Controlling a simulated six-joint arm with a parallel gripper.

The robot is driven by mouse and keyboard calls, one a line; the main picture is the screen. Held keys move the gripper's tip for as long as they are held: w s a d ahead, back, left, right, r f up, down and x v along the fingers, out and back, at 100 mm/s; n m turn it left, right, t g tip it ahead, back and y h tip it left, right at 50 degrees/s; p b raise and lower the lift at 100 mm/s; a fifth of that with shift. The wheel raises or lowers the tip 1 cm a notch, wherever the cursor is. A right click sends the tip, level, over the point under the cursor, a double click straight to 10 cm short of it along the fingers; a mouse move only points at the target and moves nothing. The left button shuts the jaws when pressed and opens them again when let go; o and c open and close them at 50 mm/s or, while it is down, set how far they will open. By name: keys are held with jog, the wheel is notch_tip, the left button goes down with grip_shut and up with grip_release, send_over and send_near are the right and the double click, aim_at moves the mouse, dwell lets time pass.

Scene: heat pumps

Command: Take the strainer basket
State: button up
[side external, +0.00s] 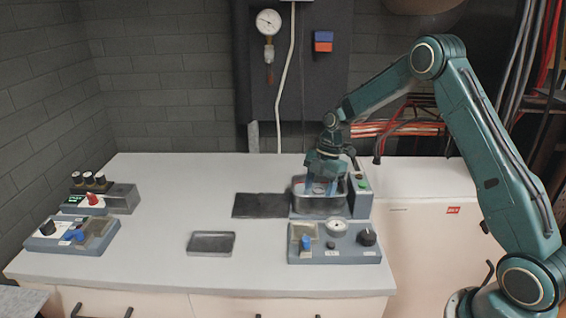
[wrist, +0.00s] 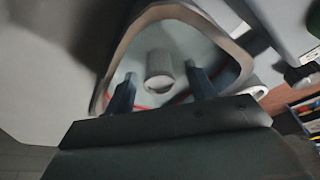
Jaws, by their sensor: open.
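My gripper (side external: 322,187) points down into a grey open-topped housing (side external: 319,206) at the back right of the worktop. In the wrist view, my gripper (wrist: 160,88) is open, with its two dark fingers inside the rim of the housing (wrist: 118,58). Between the fingers is a pale grey cylindrical piece (wrist: 158,70), which may be the strainer basket or a part of it; I cannot tell. The fingers look apart from it. A red line runs along the inside of the housing. The side external view hides the housing's inside behind my gripper.
A unit with green and red buttons (side external: 362,188) stands right of the housing. A control panel with knobs (side external: 335,243) stands in front. A dark mat (side external: 260,205) and a shallow grey tray (side external: 211,243) lie to the left. More panels (side external: 72,233) are far left. The middle-left worktop is clear.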

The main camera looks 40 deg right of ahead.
aim_at(318, 190)
jog(key=shift+f, duration=0.15)
dwell(0.3)
jog(key=c, duration=1)
jog(key=shift+c, duration=0.2)
notch_tip(318, 190, up, 20)
dwell(0.3)
dwell(0.5)
